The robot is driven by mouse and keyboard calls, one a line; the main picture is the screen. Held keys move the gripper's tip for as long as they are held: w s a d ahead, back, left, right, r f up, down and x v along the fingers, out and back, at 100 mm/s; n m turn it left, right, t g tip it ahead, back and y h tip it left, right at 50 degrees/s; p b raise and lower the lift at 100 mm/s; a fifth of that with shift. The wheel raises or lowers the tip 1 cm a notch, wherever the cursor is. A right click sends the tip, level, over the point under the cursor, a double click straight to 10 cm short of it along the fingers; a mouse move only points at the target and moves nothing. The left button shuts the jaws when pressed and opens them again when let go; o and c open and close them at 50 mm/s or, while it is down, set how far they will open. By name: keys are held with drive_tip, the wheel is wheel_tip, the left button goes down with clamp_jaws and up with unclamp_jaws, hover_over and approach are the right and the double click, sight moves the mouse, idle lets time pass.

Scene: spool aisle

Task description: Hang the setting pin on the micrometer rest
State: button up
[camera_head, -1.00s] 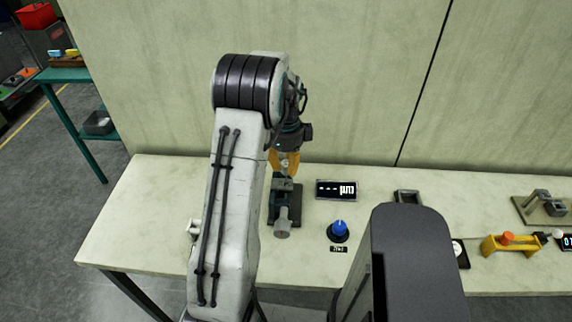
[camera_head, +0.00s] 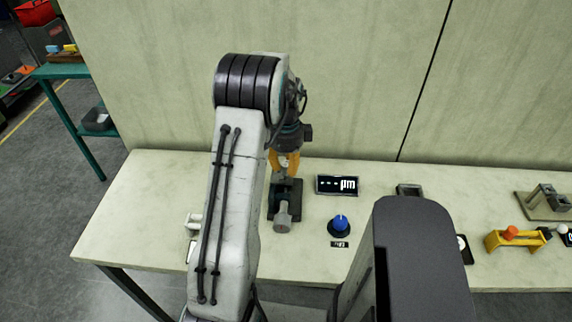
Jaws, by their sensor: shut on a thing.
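My gripper (camera_head: 286,172) has yellow fingers and points down over the back end of a dark fixture. It is shut on a small pale piece that is mostly hidden between the fingers; I take it to be the setting pin. The fixture, which appears to be the micrometer rest (camera_head: 296,207), has a dark base on the bench and a grey cylinder (camera_head: 282,217) lying toward the front. The fingertips are very close to the fixture's upper part; I cannot tell whether the held piece touches it.
A display (camera_head: 337,185) reading "µm" and a blue knob (camera_head: 339,224) are right of the fixture. A grey block (camera_head: 408,190), a yellow holder (camera_head: 503,241) and a grey fixture (camera_head: 549,198) are farther right. A wall stands behind the bench (camera_head: 135,215).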

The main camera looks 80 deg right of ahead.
drive_tip(key=shift+f+b, duration=0.85)
drive_tip(key=shift+f, duration=0.4)
drive_tip(key=o, duration=1)
drive_tip(key=shift+r, duration=0.1)
wheel_tip(320, 180, up, 12)
